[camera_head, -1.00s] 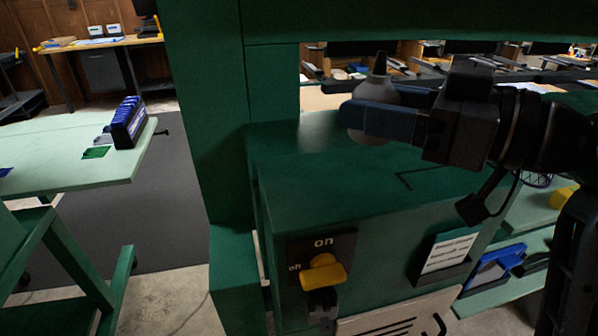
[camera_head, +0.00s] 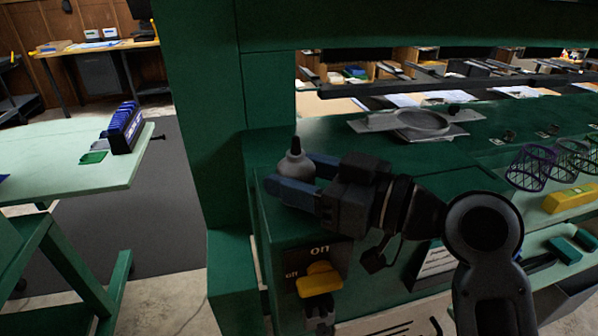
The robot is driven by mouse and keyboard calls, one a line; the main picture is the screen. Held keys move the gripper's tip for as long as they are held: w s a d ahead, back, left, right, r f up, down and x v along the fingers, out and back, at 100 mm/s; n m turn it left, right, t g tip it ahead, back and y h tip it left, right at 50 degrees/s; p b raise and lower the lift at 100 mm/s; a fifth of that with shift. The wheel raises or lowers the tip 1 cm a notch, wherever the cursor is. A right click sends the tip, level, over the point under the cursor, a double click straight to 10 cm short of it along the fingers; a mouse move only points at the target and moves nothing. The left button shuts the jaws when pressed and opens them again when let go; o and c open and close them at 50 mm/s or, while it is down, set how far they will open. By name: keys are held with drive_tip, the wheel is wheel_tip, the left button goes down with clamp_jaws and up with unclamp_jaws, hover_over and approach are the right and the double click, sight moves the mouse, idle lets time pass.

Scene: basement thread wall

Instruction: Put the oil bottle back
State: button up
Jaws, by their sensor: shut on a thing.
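The oil bottle (camera_head: 296,163) is grey with a dark pointed nozzle and stands upright between my gripper's fingers. My gripper (camera_head: 298,181) is shut on it, with blue fingers around its body. The bottle is over the left part of the green box top (camera_head: 330,222), close to the green upright post. The fingers hide its base, so I cannot tell whether it touches the surface. An L-shaped mark seen earlier on the box top is now hidden behind my arm.
A yellow on/off switch (camera_head: 320,279) is on the box front, below my gripper. The green post (camera_head: 205,130) stands close on the left. Wire baskets (camera_head: 531,167) and a yellow block (camera_head: 570,198) are on the right. A round metal plate (camera_head: 422,124) lies behind.

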drive_tip(key=shift+f, duration=0.15)
drive_tip(key=o, duration=1)
drive_tip(key=shift+o, duration=0.2)
drive_tip(key=shift+r, duration=0.3)
drive_tip(key=b+v, duration=0.1)
drive_tip(key=v, duration=1.1)
drive_tip(key=shift+b, duration=0.4)
drive_tip(key=shift+f, duration=0.15)
